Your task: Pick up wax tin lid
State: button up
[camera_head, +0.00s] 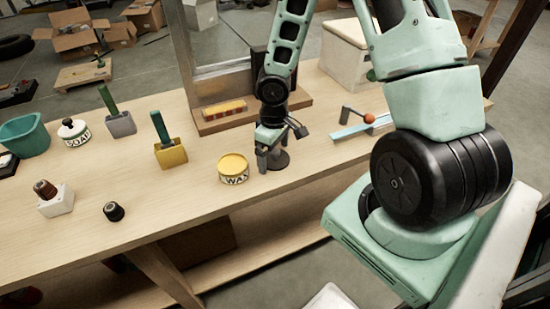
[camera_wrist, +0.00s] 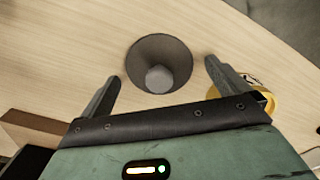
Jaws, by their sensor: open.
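A dark grey round lid (camera_head: 281,162) with a central knob lies on the wooden workbench, right of the wax tin (camera_head: 233,170). The tin is white with a yellow top and a "WAX" label. My gripper (camera_head: 270,156) is open and pointing down over the grey lid, partly hiding it in the head view. In the wrist view, the lid (camera_wrist: 141,57) and its paler knob lie between my two spread fingers (camera_wrist: 164,72). Whether the fingers are level with the knob or above it, I cannot tell. The wax tin also shows in the wrist view (camera_wrist: 286,104), just outside the right finger.
The workbench (camera_head: 190,215) also holds a soap tin (camera_head: 74,133), a yellow block with a green handle (camera_head: 170,153), a grey block (camera_head: 121,124), and a teal bin (camera_head: 24,135). A wooden stand (camera_head: 217,121) is behind my gripper.

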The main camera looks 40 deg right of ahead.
jog(key=c, duration=1.1)
jog(key=shift+o, duration=0.2)
